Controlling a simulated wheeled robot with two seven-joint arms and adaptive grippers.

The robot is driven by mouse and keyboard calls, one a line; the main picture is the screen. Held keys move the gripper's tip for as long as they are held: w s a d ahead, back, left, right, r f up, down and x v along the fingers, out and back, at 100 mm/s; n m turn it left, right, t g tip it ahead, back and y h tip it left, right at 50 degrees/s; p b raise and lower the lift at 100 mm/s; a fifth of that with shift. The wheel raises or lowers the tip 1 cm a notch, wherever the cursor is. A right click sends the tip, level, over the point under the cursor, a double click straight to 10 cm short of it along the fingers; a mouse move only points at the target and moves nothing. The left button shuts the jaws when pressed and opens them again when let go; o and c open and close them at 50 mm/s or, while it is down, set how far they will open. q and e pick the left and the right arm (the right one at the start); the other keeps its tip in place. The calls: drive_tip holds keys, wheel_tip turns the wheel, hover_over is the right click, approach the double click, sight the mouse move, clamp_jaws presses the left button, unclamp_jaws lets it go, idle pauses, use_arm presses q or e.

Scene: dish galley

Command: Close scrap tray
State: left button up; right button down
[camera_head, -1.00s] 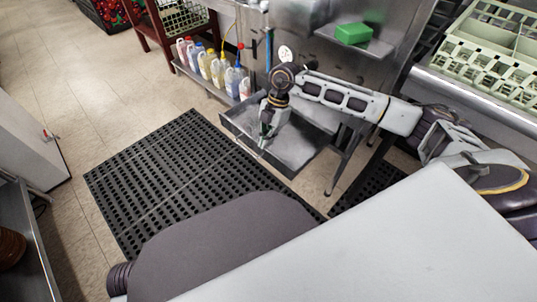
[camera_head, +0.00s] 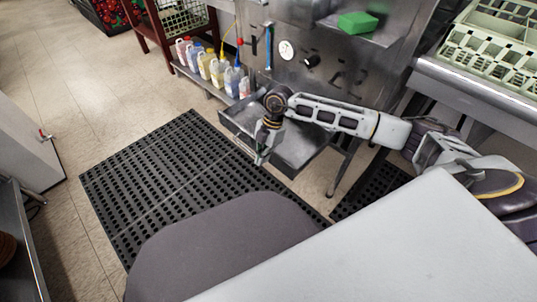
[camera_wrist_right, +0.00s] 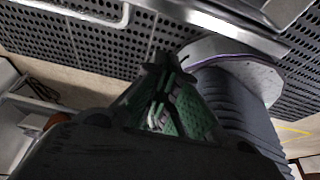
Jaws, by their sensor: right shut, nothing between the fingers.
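The scrap tray (camera_head: 297,150) is a grey metal drawer, pulled out from under the steel counter in the head view. My right gripper (camera_head: 261,159) is at the tray's front edge, pointing down. The head view does not show clearly whether it touches the tray. In the right wrist view my right gripper (camera_wrist_right: 160,68) is shut, with its green-padded fingers together and nothing between them. Part of the tray's front and handle seems to cross the top of that view, but I cannot tell for sure. My left gripper is not in view.
A black perforated mat (camera_head: 165,180) covers the floor in front of the tray. Several coloured bottles (camera_head: 210,65) stand on a low shelf to its left. A table leg (camera_head: 341,172) stands to its right. A green block (camera_head: 357,22) lies on a shelf above.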

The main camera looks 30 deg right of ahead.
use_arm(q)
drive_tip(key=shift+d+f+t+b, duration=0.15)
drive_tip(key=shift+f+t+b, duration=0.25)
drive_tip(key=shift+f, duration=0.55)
use_arm(e)
drive_tip(key=shift+w+d, duration=0.25)
drive_tip(key=shift+d, duration=0.45)
drive_tip(key=shift+w+d, duration=0.25)
drive_tip(key=shift+d, duration=0.45)
